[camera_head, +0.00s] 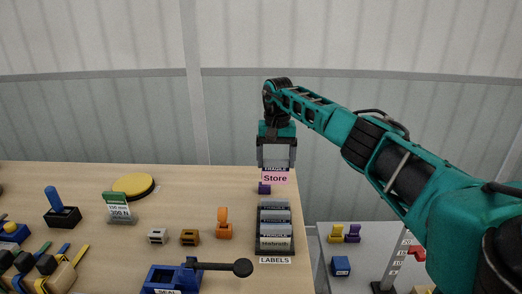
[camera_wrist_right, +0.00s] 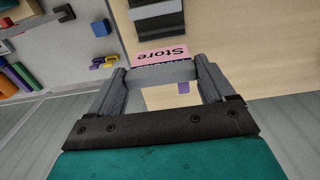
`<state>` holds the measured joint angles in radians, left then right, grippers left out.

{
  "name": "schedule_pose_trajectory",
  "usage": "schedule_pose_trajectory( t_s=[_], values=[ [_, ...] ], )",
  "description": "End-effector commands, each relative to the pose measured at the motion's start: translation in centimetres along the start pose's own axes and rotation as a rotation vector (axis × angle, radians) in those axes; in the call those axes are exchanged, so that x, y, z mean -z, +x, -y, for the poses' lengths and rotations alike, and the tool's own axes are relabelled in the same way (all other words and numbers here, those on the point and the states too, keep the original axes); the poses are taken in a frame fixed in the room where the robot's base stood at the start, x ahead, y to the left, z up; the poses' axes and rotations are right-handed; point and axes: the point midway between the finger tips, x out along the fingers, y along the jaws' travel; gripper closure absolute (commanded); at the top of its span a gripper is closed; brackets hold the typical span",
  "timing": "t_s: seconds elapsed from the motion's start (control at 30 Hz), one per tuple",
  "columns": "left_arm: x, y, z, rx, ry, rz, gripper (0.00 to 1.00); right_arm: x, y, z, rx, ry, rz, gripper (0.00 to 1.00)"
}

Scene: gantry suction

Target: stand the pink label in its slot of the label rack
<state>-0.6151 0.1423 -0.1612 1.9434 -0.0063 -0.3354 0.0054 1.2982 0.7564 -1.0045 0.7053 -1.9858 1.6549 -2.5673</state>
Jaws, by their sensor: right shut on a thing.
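The pink label (camera_head: 275,179), printed "Store", is held upright in the jaws of my right gripper (camera_head: 276,162). In the right wrist view, the label (camera_wrist_right: 160,54) spans the tips of my right gripper (camera_wrist_right: 160,72), its lettering upside down. The dark label rack (camera_head: 258,242) stands near the table's right edge, below the pink label in the head view. Several grey-blue labels (camera_head: 275,229) stand in it; which slots are free is hard to see. In the right wrist view, part of the rack (camera_wrist_right: 157,24) shows beyond the pink label. My left gripper is out of view.
An orange piece (camera_head: 224,228) and a blue clamp-like device with a black-knobbed lever (camera_head: 243,268) stand left of the rack. A lower grey surface (camera_head: 323,262) lies beyond the table's right edge.

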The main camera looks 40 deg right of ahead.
Motion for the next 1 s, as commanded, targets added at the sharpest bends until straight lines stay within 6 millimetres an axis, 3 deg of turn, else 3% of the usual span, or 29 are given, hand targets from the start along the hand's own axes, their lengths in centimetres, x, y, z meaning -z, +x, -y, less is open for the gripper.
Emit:
schedule_pose_trajectory(
  t_s=[0.53,1.0],
  values=[
    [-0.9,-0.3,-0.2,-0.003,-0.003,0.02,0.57,-0.1,-0.1,0.0,0.001,-0.001,-0.001,0.47],
    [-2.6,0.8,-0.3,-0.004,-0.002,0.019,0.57,-0.1,3.7,0.0,0.0,0.0,0.001,0.47]
  ],
)
